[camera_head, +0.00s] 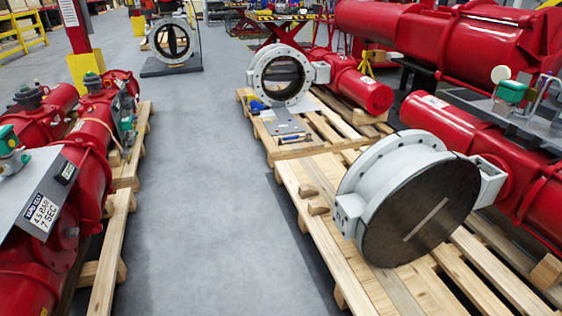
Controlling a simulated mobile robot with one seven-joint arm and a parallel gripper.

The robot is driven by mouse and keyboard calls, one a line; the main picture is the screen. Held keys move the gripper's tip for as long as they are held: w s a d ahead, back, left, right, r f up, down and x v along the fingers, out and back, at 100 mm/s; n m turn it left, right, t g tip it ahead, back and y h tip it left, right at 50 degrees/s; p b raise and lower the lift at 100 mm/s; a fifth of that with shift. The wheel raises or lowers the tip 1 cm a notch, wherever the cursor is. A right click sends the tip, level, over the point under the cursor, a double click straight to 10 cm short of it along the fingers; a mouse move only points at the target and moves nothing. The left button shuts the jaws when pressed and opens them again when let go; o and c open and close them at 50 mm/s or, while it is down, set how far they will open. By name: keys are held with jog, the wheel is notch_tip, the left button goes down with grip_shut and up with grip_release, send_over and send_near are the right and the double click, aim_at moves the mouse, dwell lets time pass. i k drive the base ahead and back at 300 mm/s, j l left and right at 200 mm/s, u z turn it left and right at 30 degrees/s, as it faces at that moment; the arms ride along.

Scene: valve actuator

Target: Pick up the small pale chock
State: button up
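Two small pale wooden blocks lie close together on the near right pallet (345,278), just left of the large grey valve. The upper block (308,190) is nearer the pallet's left edge, and the lower block (318,206) is beside the valve body. Another pale wooden block (546,272) is at the far right on the pallet, beside the red cylinder. I cannot tell which of these is the chock. My gripper is not in view.
The grey butterfly valve (425,215) with its dark disc fills much of the near right pallet. Red actuators stand on pallets at left (92,150) and right (470,145). A second valve (280,75) stands behind. The grey floor aisle (205,180) between the pallets is clear.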

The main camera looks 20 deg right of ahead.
aim_at(315, 208)
jog(key=i+j+z, duration=0.1)
jog(key=i, duration=1.15)
jog(key=i+j+z, duration=0.15)
jog(key=i+z, duration=0.3)
jog(key=i+j+z, duration=0.3)
jog(key=i+z, duration=0.15)
jog(key=i+j+z, duration=0.9)
jog(key=j, duration=0.2)
jog(key=i+j+z, duration=0.1)
jog(key=j+z, duration=0.35)
jog(key=j, duration=0.2)
